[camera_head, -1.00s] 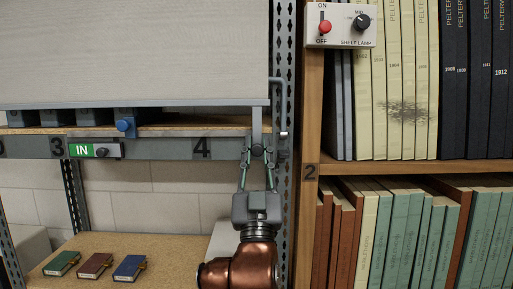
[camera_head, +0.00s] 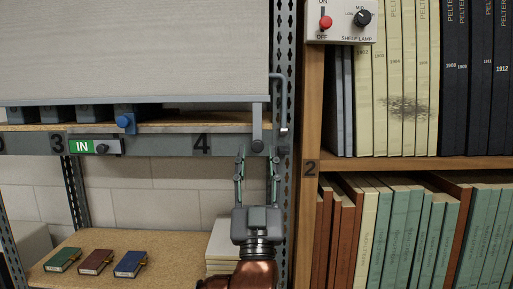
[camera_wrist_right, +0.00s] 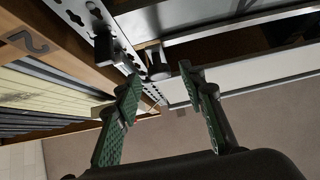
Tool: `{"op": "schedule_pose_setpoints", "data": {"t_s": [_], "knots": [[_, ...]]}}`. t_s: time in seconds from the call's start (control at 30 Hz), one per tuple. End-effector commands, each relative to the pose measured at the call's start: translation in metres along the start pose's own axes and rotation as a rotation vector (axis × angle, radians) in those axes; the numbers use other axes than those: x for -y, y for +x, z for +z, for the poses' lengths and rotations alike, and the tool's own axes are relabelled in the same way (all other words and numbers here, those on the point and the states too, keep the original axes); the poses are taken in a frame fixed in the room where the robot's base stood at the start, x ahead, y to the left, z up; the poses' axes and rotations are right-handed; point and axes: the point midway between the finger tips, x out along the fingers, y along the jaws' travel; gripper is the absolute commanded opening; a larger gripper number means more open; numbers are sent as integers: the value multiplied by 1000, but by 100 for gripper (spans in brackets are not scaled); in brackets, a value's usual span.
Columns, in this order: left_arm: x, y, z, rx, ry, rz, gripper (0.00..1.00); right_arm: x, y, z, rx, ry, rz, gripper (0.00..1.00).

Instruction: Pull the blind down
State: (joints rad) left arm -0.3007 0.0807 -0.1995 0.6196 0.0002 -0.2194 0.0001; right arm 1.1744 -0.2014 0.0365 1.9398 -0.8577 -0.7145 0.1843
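The blind (camera_head: 135,55) is a pale grey sheet covering the upper left of the head view, with a grey bar (camera_head: 100,102) along its lower edge. I see no contact. My left gripper is out of view.
The bar hangs just above a numbered shelf edge (camera_head: 180,145) with a green IN slider (camera_head: 90,147). A perforated post (camera_head: 284,60) and wooden bookcase upright (camera_head: 309,110) stand close on the right. Small books (camera_head: 95,262) and a pale stack (camera_head: 221,245) lie on the lower shelf.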

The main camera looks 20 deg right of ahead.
Motion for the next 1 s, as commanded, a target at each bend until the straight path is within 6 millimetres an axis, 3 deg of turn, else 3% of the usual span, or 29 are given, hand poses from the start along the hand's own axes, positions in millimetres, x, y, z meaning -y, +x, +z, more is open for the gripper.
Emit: {"op": "schedule_pose_setpoints", "data": {"t_s": [0.2,0.4,1.0], "knots": [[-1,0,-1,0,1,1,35,1,-48,2,4,3,-1,38],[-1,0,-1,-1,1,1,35,1,-75,1,2,2,-2,38],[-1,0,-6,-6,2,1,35,-2,-83,0,1,-3,3,38]]}}
